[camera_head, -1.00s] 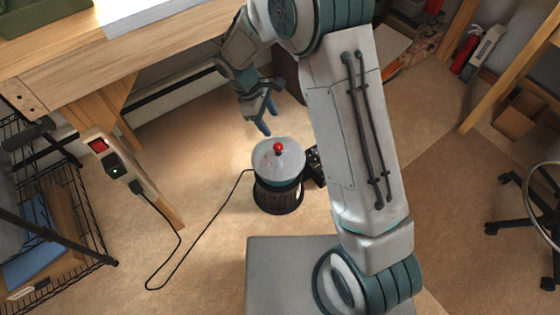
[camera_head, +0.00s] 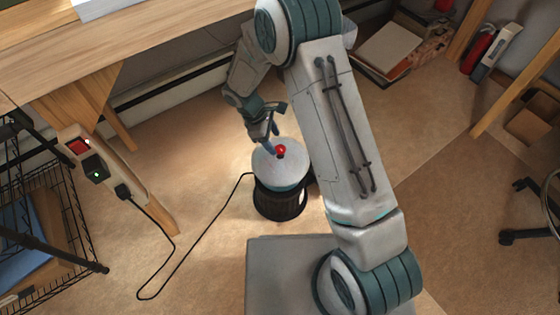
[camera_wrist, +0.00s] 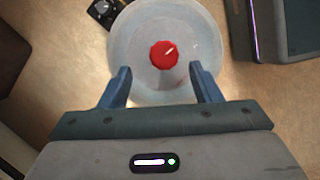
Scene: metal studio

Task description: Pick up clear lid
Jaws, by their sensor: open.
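The clear lid (camera_head: 268,168) is a round, translucent cover with a red knob (camera_head: 281,150) at its centre. It sits on a dark, slatted cylindrical container (camera_head: 280,203) on the floor. In the wrist view the lid (camera_wrist: 133,50) fills the upper middle, with its red knob (camera_wrist: 163,54) just beyond the fingertips. My gripper (camera_head: 274,143) is just above the lid, its blue fingers beside the knob. In the wrist view my gripper (camera_wrist: 163,78) is open, its fingers spread to either side below the knob, with nothing between them.
A wooden workbench (camera_head: 150,50) stands behind and left. A power strip (camera_head: 98,165) on its leg feeds a black cable (camera_head: 205,232) across the floor towards the container. A black wire rack (camera_head: 60,205) stands at left. Open floor (camera_head: 440,190) lies to the right.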

